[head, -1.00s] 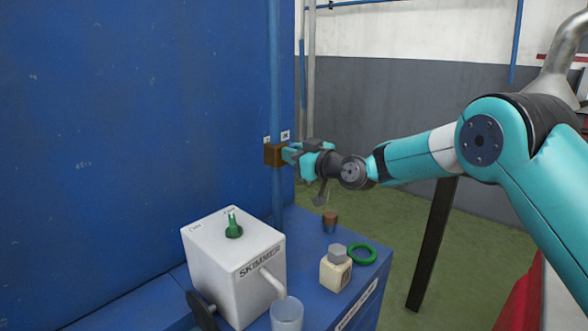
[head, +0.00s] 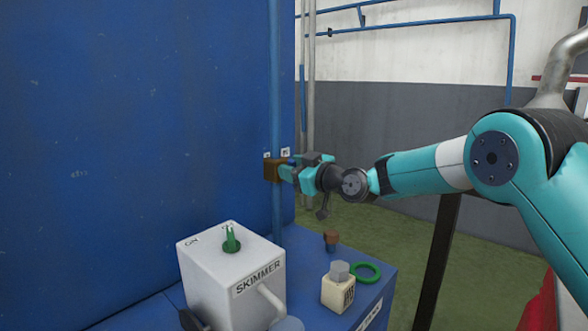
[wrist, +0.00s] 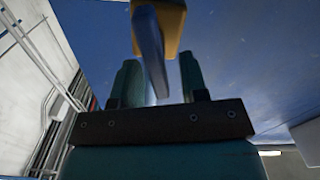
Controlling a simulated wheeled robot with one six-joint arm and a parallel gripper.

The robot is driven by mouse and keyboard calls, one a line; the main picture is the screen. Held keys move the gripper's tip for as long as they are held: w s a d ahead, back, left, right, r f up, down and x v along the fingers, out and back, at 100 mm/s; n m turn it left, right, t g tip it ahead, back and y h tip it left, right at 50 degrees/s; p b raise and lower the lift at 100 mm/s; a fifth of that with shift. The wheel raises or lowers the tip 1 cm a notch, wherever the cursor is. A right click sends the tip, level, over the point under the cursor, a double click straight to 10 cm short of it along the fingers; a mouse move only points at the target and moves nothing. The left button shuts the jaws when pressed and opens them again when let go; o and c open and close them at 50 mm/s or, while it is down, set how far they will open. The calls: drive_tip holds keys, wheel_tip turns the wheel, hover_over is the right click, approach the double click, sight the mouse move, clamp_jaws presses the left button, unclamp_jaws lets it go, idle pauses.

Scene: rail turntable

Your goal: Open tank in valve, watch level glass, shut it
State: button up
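A brown valve body (head: 274,169) sits on the vertical blue pipe (head: 276,90) beside the blue wall, with two small white tags above it. My gripper (head: 287,172) is right at the valve, reaching in from the right. In the wrist view, the orange-brown valve body (wrist: 172,22) is at the top and a flat blue-grey lever (wrist: 150,48) extends from it between the fingers of my gripper (wrist: 160,75). The fingers stand apart with the lever between them, and a gap shows on the right side. I cannot make out a level glass.
Below stands a white SKIMMER box (head: 228,280) with a green knob (head: 231,240). On the blue bench are a cream block with a grey top (head: 338,288), a green ring (head: 366,272) and a brown-topped piece (head: 331,240). A dark post (head: 437,260) stands under my arm.

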drive_tip(key=b+v, duration=0.5)
drive_tip(key=v, duration=1.2)
drive_tip(key=shift+s+d, duration=0.1)
drive_tip(key=shift+s, duration=0.1)
drive_tip(key=s+a+r+g+h+p, duration=0.25)
drive_tip(key=s+g+p, duration=0.2)
drive_tip(key=s, duration=0.45)
drive_tip(key=s+d+m+g+h+p, duration=0.3)
drive_tip(key=s+d, duration=0.1)
drive_tip(key=s, duration=0.8)
drive_tip(key=s+d+m+g+h+p, duration=0.3)
drive_tip(key=s+d+h+p, duration=0.1)
drive_tip(key=s, duration=0.9)
drive_tip(key=shift+s+d+f+m, duration=0.3)
drive_tip(key=shift+d+f+m, duration=0.1)
drive_tip(key=shift+d, duration=0.25)
drive_tip(key=shift+g+h, duration=0.25)
